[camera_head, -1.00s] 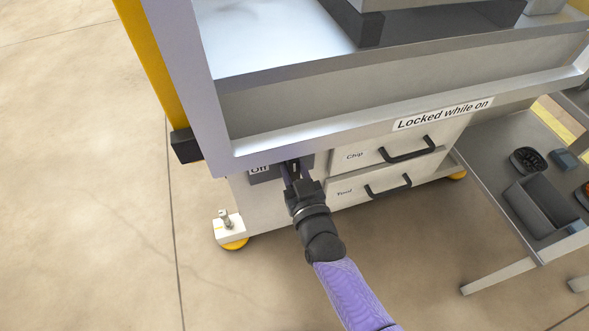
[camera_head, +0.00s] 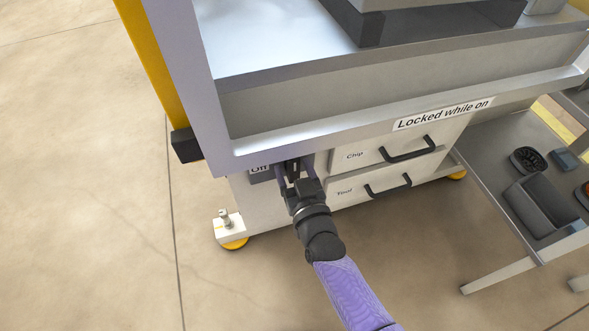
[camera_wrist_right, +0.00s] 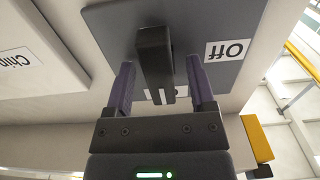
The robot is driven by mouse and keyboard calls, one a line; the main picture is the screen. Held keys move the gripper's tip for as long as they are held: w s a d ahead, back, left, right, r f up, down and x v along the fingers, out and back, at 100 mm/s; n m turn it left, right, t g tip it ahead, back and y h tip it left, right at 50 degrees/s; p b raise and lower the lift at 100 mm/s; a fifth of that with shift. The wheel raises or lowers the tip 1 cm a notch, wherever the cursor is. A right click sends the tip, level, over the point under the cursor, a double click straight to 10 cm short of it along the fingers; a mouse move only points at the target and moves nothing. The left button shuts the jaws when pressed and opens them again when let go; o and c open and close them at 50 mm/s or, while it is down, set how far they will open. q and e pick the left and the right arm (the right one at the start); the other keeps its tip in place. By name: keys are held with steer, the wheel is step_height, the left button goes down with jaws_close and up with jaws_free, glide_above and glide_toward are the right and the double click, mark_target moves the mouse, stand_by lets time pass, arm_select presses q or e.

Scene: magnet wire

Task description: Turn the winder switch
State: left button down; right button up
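The winder switch is a dark grey plate (camera_wrist_right: 105,28) with a black lever handle (camera_wrist_right: 154,60), on the cabinet front below the overhanging edge. A white "Off" label shows upside down on the plate in the right wrist view (camera_wrist_right: 228,50) and partly in the head view (camera_head: 259,169). My right gripper (camera_wrist_right: 162,88) is open, with one purple finger on each side of the handle and a gap visible to both. It also shows in the head view (camera_head: 295,175), where it partly covers the switch. My left gripper is not in view.
Two drawers, "Chip" (camera_head: 370,155) and a lower one (camera_head: 350,187), with black handles, are right of the switch. A "Locked while on" label (camera_head: 442,113) is on the edge above. A grey side table (camera_head: 490,150) holds bins at right. Floor at left is clear.

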steer(key=shift+s+d+r+p, duration=0.1)
steer(key=shift+s+p, duration=0.2)
arm_select(q)
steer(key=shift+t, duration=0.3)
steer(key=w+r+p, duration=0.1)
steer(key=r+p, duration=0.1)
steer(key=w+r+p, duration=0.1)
steer(key=p, duration=0.1)
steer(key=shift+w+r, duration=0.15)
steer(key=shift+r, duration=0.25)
arm_select(e)
steer(key=v, duration=0.9)
steer(key=shift+s, duration=0.15)
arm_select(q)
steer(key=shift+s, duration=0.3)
